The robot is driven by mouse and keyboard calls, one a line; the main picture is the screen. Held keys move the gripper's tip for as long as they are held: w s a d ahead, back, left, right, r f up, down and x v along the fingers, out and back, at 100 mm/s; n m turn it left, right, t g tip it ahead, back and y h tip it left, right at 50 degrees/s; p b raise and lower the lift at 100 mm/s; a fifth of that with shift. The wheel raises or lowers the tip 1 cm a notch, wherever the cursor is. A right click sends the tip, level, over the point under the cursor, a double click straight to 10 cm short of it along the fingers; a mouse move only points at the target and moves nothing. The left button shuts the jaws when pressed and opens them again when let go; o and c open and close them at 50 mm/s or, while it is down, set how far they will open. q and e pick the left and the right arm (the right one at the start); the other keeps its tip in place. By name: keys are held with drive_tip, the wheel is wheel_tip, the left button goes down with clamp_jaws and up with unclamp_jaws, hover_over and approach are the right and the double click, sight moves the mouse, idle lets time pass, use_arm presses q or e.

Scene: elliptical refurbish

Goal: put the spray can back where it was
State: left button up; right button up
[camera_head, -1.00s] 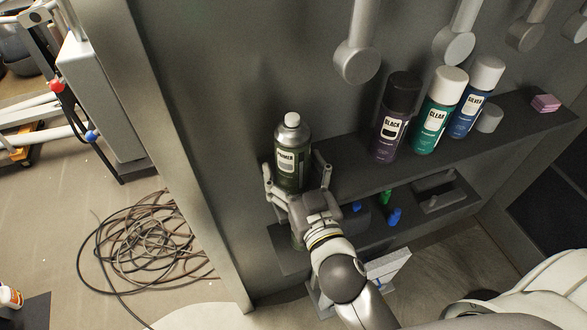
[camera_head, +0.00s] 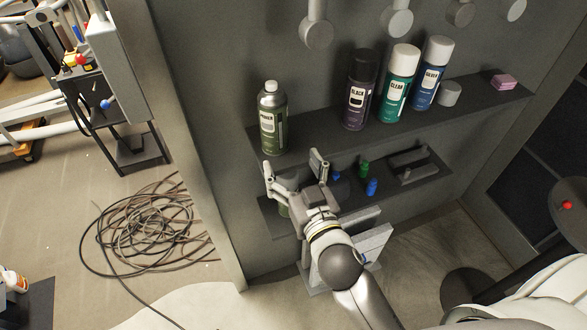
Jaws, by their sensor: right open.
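The spray can (camera_head: 272,122), dark green with a pale grey cap and a label that seems to read "PRIMER", stands upright at the left end of the upper shelf (camera_head: 315,136). My right gripper (camera_head: 293,162) is open and empty. It is in front of and below the can, apart from it, with its fingers spread near the shelf's front edge. My left gripper is not in view.
Black (camera_head: 359,92), green (camera_head: 398,87) and blue (camera_head: 432,76) cans stand to the right on the same shelf, with a grey cylinder (camera_head: 449,93) and a pink block (camera_head: 503,81). The lower shelf (camera_head: 398,190) holds small coloured items. Coiled cable (camera_head: 150,238) lies on the floor.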

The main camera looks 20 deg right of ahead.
drive_tip(key=s+f+n+g, duration=0.1)
drive_tip(key=s+f+g, duration=0.2)
drive_tip(key=f, duration=0.9)
drive_tip(key=s+f+g, duration=0.2)
drive_tip(key=f, duration=1)
drive_tip(key=s+f+n+g, duration=0.1)
drive_tip(key=s+f+g, duration=0.2)
drive_tip(key=f, duration=0.9)
use_arm(q)
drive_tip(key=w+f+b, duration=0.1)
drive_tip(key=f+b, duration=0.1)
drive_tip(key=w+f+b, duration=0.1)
drive_tip(key=b, duration=0.1)
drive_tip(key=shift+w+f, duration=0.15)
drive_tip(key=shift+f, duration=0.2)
use_arm(e)
drive_tip(key=s+d+f+g, duration=0.3)
drive_tip(key=s+f, duration=0.6)
drive_tip(key=s, duration=0.2)
drive_tip(key=s+d+f+g, duration=0.3)
drive_tip(key=s+f, duration=0.6)
drive_tip(key=s, duration=0.1)
drive_tip(key=s+d+f+g+h, duration=0.1)
drive_tip(key=s+d+f+g, duration=0.2)
drive_tip(key=s+f, duration=0.6)
drive_tip(key=s, duration=0.2)
drive_tip(key=shift+s+d+f, duration=0.15)
drive_tip(key=shift+s+d, duration=0.1)
drive_tip(key=shift+s, duration=0.05)
